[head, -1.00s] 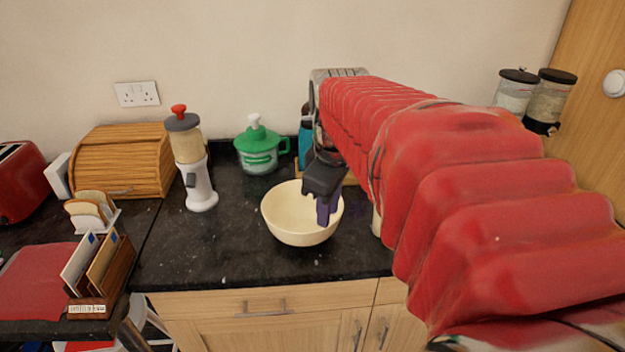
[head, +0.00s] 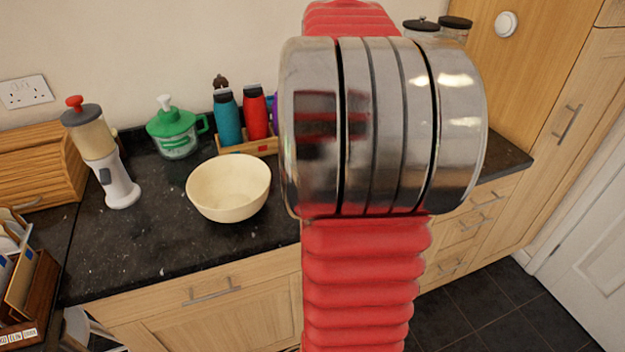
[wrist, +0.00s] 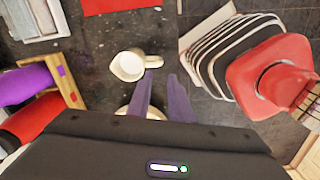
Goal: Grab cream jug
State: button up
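In the wrist view a cream jug (wrist: 128,66) stands on the dark worktop, seen from above, with its handle toward the right. My gripper (wrist: 160,77) has two purple fingers, slightly apart with nothing between them. The fingertips lie just below and right of the jug's handle in the picture; I cannot tell the height gap. In the head view my arm covers the middle right, and neither the jug nor my gripper shows.
A cream bowl (head: 229,188) stands left of my arm. Behind it is a wooden rack (head: 250,147) with a teal bottle (head: 228,118) and a red bottle (head: 256,112). A green-lidded pot (head: 174,130) and a white grinder (head: 104,160) stand farther left.

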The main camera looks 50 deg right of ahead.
jog(key=shift+f, duration=4.3)
jog(key=shift+s+f, duration=0.15)
jog(key=shift+f, duration=2.45)
jog(key=shift+c, duration=0.2)
grip_shut()
